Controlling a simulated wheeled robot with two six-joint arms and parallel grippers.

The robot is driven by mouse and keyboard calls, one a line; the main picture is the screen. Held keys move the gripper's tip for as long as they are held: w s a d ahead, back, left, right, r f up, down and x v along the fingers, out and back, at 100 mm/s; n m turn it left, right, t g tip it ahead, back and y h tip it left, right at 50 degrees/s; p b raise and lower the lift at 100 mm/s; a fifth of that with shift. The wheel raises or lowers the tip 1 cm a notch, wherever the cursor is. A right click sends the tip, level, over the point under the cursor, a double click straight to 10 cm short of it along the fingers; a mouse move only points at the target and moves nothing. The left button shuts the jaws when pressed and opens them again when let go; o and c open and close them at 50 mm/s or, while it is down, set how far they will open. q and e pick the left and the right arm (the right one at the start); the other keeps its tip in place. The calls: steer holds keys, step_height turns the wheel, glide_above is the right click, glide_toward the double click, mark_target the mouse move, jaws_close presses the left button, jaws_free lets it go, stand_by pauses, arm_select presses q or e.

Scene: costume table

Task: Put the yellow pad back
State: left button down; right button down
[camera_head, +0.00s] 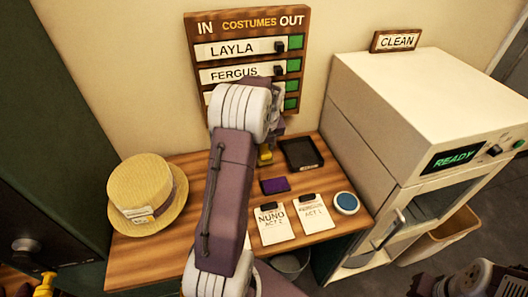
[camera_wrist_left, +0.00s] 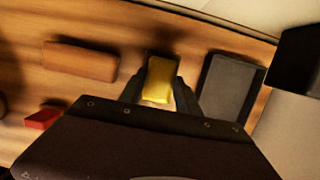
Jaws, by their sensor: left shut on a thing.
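The yellow pad (camera_head: 265,157) is at the back of the wooden table, just left of the black tray (camera_head: 302,153). In the left wrist view the yellow pad (camera_wrist_left: 161,76) sits between the two dark fingers of my left gripper (camera_wrist_left: 158,92), which is shut on it. The dark tray (camera_wrist_left: 228,88) lies just right of it there. I cannot tell whether the pad touches the table. In the head view my left arm hides most of the gripper. A purple pad (camera_head: 273,186) lies in front of the tray.
A straw hat (camera_head: 140,190) sits at the table's left. Two cards (camera_head: 271,224) and a round blue-topped thing (camera_head: 346,203) lie at the front right. A white machine (camera_head: 400,120) stands right. The costume board (camera_head: 250,48) is behind. A brown block (camera_wrist_left: 80,60) shows in the wrist view.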

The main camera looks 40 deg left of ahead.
mark_target(264, 150)
arm_select(q)
steer(key=x, duration=0.3)
steer(key=shift+s+d, duration=0.25)
steer(key=shift+d, duration=0.1)
steer(key=c, duration=0.9)
jaws_free()
steer(key=shift+f, duration=0.1)
steer(key=shift+o, duration=0.2)
steer(key=p+v, duration=0.1)
steer(key=v, duration=1.1)
